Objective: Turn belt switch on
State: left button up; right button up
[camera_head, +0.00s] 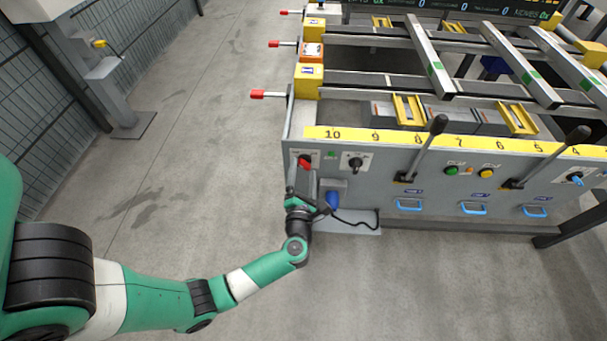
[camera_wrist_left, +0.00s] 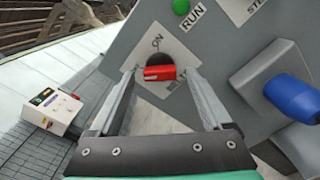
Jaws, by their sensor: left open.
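The belt switch (camera_head: 305,161) is a red handle on a black round base, on a white plate at the left end of the grey front panel. In the left wrist view the red handle (camera_wrist_left: 159,73) lies across the picture, below the word ON. A second label below it is partly hidden. My left gripper (camera_head: 300,178) is open, just in front of the switch. In the left wrist view its two fingers (camera_wrist_left: 161,84) stand to the left and right of the red handle, and it looks ungripped. Whether a finger touches it I cannot tell. My right gripper is not in view.
A green RUN light (camera_wrist_left: 181,6) sits near the switch, with a black selector knob (camera_head: 355,162) to its right. A blue plug (camera_head: 332,199) with a black cable sticks out below. Black-knobbed levers (camera_head: 438,125) stand farther right. The floor at left is clear.

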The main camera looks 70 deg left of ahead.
pick_arm(q)
jog(key=shift+w+a, duration=0.15)
jog(key=shift+a, duration=0.05)
grip_shut()
dwell(0.3)
